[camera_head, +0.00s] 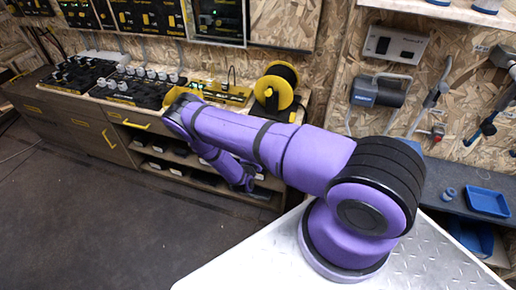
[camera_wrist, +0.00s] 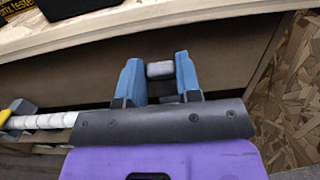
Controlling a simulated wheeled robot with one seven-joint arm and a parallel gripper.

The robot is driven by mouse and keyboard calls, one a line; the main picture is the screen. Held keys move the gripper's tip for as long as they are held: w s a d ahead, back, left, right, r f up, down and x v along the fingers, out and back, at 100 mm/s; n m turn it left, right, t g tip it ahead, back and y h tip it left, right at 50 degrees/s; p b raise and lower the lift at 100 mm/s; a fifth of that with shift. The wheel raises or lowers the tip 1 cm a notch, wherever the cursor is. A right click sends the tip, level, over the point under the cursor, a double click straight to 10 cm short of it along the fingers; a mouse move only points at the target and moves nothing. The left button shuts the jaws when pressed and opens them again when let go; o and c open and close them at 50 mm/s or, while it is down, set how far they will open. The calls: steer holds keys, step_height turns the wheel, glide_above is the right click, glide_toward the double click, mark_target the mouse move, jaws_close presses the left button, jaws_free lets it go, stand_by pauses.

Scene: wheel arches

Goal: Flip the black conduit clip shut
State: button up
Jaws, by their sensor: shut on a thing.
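In the head view my folded purple arm reaches toward the bench front; the fingertips and the clip are too small or hidden there.
The wooden bench edge (camera_wrist: 150,15) runs above the fingers, with a dark recess under it. A chipboard panel (camera_wrist: 295,95) stands at the right. In the head view a yellow cable reel (camera_head: 272,92) and black panels (camera_head: 138,86) lie on the bench; the floor (camera_head: 90,210) is clear.

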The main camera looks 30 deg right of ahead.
steer(key=shift+s+a+f+t+h, duration=0.35)
steer(key=shift+f+t+h, duration=0.2)
steer(key=shift+t+h, duration=0.4)
steer(key=shift+s+a+f+t+h, duration=0.3)
steer(key=shift+a+f+t+h, duration=0.3)
steer(key=shift+h, duration=0.5)
steer(key=shift+s+a+f+t+h, duration=0.3)
steer(key=shift+f+t+h, duration=0.2)
steer(key=shift+t+h, duration=0.45)
steer(key=o, duration=0.9)
steer(key=s+a, duration=0.3)
steer(key=s+a+f, duration=0.1)
steer(key=s+a, duration=0.2)
steer(key=a, duration=0.1)
steer(key=s+a+f, duration=0.1)
steer(key=s+a, duration=0.1)
steer(key=a, duration=0.2)
steer(key=shift+s+a, duration=0.1)
steer(key=shift+s, duration=0.3)
